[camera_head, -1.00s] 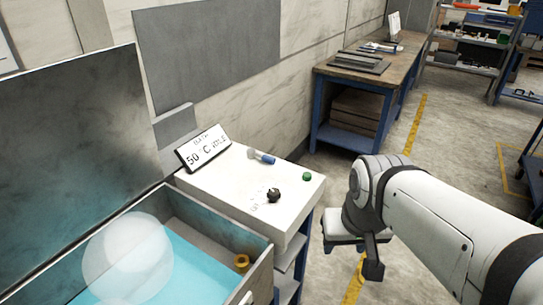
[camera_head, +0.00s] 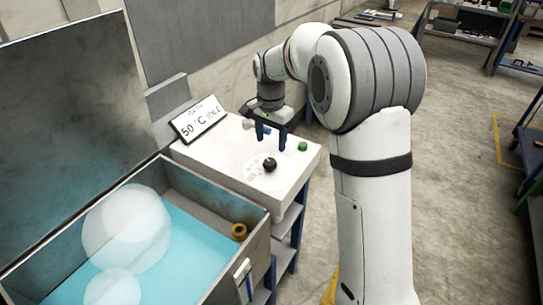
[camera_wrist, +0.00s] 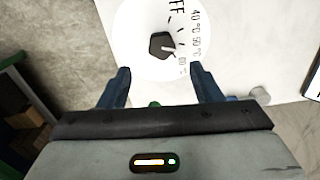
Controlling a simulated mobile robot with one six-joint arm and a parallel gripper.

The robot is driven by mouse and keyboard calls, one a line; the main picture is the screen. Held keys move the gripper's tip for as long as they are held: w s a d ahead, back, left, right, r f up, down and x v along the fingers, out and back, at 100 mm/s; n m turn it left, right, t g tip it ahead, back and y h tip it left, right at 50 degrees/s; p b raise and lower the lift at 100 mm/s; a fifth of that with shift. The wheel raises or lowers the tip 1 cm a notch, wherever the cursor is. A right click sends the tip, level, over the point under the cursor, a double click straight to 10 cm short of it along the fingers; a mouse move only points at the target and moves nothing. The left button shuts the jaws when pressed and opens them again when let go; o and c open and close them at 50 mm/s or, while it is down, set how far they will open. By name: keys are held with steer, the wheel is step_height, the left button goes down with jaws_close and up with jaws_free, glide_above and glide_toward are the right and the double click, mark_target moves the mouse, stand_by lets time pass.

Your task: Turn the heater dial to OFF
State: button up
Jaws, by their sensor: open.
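The heater dial (camera_head: 269,164) is a black knob on the white top of the heater unit (camera_head: 215,168). In the wrist view the dial (camera_wrist: 162,45) sits on a round white scale with OFF, 40 °C, 50 °C and a further mark. Its pale pointer line aims right and slightly down, away from OFF, toward the temperature marks. My gripper (camera_head: 272,143) is open and empty, above the unit and just behind the dial. In the wrist view its blue fingers (camera_wrist: 160,84) are spread wide, with the dial beyond their tips and apart from them.
A display (camera_head: 199,119) reads BATH 50 °C and IDLE. A green button (camera_head: 303,146) lies right of the dial; its edge shows between my fingers in the wrist view. The water bath (camera_head: 262,232) with pale spheres stands front left. A workbench is behind.

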mark_target(271, 161)
step_height(271, 161, down, 8)
steer(key=shift+w+a+r+p, duration=0.1)
steer(key=shift+p, duration=0.25)
steer(key=c, duration=0.9)
steer(key=shift+d, duration=0.25)
steer(key=shift+c, duration=0.5)
steer(key=shift+a, duration=0.15)
